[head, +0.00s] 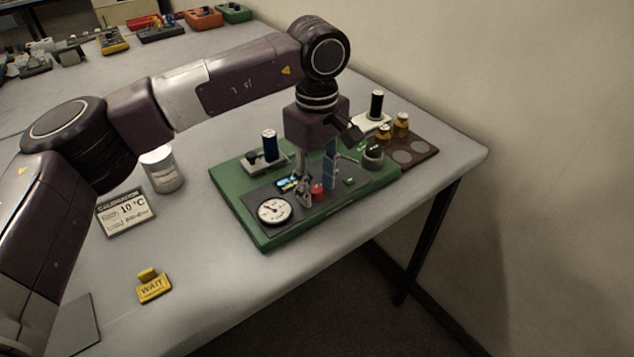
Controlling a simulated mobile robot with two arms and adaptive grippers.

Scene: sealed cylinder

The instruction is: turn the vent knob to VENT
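A green board (229,192) with a dark panel lies on the table and carries a round white gauge (273,210), a small red knob (317,193) and a dark round knob-like part (373,155). No VENT lettering is readable, so I cannot tell which part is the vent knob. My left gripper (317,196) points down over the panel. Its fingers stand apart, one on each side of the red knob in this view; whether they touch it is unclear. My gripper body hides part of the board's back. My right gripper is not in view.
Amber jars (401,122) stand on a brown tray (424,150) at right. A white can (162,170), a calibration card (125,213) and a yellow WAIT sign (153,288) are left.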

